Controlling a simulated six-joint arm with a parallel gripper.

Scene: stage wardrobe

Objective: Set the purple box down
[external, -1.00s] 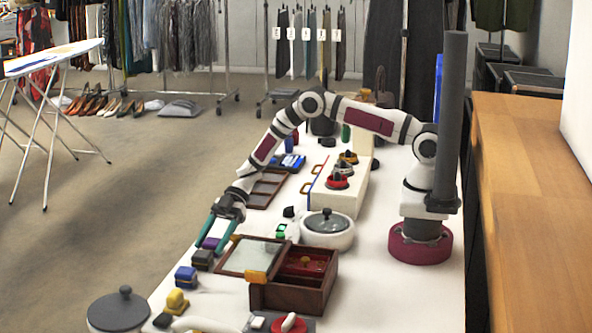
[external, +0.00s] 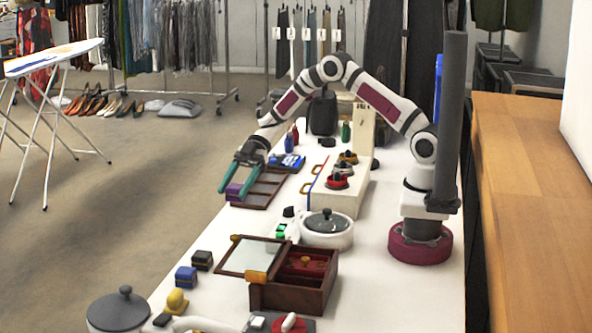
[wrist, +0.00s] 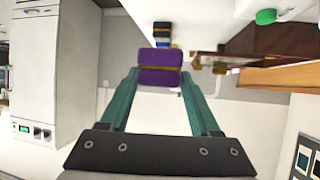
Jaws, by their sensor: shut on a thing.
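The purple box (external: 234,191) is held between the teal fingers of my gripper (external: 236,183). In the wrist view the purple box (wrist: 160,58), with a thin gold band, sits between the fingertips of my gripper (wrist: 159,80). In the external view the box overlaps the near left corner of the dark brown compartment tray (external: 272,180). I cannot tell its height above the tray or whether it touches it. A black box (external: 202,260) and a blue box (external: 186,276) stand nearer along the table's left edge.
A wooden chest with an open glass lid (external: 248,257) stands nearer on the table. A white pot (external: 327,236) and a cream cabinet (external: 340,202) stand to the right of the tray. Small bottles (external: 289,142) and a blue item (external: 287,162) are behind it. White table shows left of the chest.

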